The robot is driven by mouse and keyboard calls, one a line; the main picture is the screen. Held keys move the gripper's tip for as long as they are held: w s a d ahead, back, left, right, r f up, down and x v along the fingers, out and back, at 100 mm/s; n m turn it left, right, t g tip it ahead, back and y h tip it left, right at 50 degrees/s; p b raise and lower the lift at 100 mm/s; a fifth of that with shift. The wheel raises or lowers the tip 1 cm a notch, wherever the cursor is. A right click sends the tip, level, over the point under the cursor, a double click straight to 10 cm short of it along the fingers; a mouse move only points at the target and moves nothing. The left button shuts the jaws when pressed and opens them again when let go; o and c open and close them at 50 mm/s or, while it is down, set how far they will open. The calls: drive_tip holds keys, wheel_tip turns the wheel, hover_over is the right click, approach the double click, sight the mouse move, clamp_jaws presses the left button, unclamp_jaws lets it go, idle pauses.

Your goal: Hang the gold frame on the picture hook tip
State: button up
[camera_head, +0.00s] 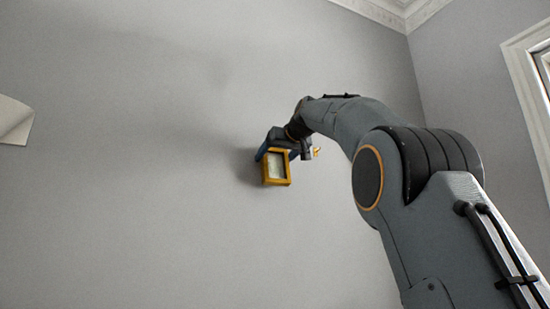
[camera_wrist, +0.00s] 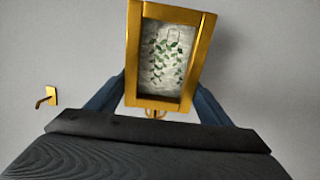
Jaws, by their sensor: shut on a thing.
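The gold frame (camera_wrist: 198,52) holds a pale picture with green leaves and is slightly tilted in the wrist view. It also shows in the head view (camera_head: 277,182), just below my gripper (camera_head: 277,143) and in front of the grey wall. My gripper (camera_wrist: 157,92) is shut on the frame, with a blue finger at each side of it. A small brass loop (camera_wrist: 156,113) shows at the frame's edge nearest my wrist. The brass picture hook (camera_wrist: 47,97) is on the wall, left of the frame and apart from it. In the head view the hook (camera_head: 316,151) is right of my gripper.
The wall (camera_head: 130,190) around the frame and hook is mostly bare. A pale object (camera_head: 14,121) is at the far left edge. A white-framed opening (camera_head: 530,80) is on the right wall, and ceiling moulding (camera_head: 395,12) runs along the top.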

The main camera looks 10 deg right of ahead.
idle(0.3)
drive_tip(key=o, duration=1.3)
drive_tip(key=shift+s, duration=0.1)
drive_tip(key=shift+b+v, duration=1.8)
drive_tip(key=shift+v, duration=2)
drive_tip(key=shift+r, duration=0.1)
